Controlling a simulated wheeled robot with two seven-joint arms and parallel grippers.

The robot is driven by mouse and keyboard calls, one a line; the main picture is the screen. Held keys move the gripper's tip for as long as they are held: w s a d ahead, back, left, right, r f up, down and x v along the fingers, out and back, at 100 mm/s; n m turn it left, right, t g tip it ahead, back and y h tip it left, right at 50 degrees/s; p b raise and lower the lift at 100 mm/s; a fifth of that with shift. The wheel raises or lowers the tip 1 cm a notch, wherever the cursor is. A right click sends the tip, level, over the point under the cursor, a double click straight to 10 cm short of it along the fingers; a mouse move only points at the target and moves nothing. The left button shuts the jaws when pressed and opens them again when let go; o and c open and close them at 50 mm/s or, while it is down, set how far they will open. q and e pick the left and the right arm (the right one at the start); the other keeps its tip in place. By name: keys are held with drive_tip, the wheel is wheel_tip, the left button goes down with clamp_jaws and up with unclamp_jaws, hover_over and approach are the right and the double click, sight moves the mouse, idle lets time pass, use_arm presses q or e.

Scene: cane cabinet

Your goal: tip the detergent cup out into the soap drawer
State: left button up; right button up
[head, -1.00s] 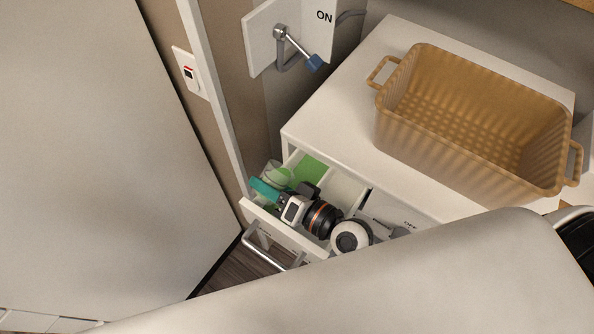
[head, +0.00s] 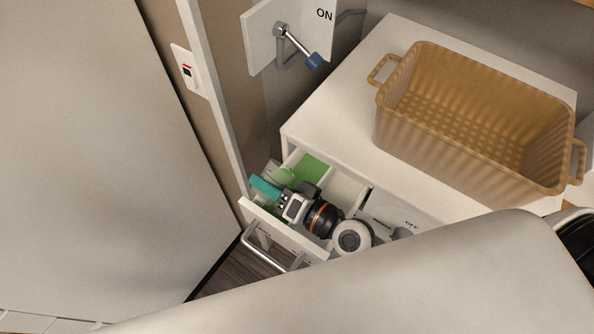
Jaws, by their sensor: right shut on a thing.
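The soap drawer (head: 285,233) is pulled out of the white washer's front, with its compartments open to view. One compartment has a green floor or content (head: 312,167); the one beside it looks white and empty. My right gripper (head: 270,188), with a teal finger, is over the drawer's left end. It is shut on the detergent cup (head: 281,177), a small translucent cup showing green. The cup looks tilted over the drawer's left part; the gripper hides some of it, and I cannot tell how much is left inside. My left gripper is not in view.
A tan ribbed basket (head: 440,150) stands on the washer top (head: 335,110). A wall valve with a blue-tipped lever (head: 314,61) is behind the drawer. A metal handle (head: 270,252) fronts the drawer. A large pale panel (head: 90,150) fills the left.

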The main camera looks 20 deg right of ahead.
drive_tip(key=shift+w+f, duration=0.2)
drive_tip(key=shift+w, duration=0.15)
drive_tip(key=shift+s+m+b, duration=0.3)
drive_tip(key=shift+m+b, duration=0.1)
drive_tip(key=shift+b, duration=0.05)
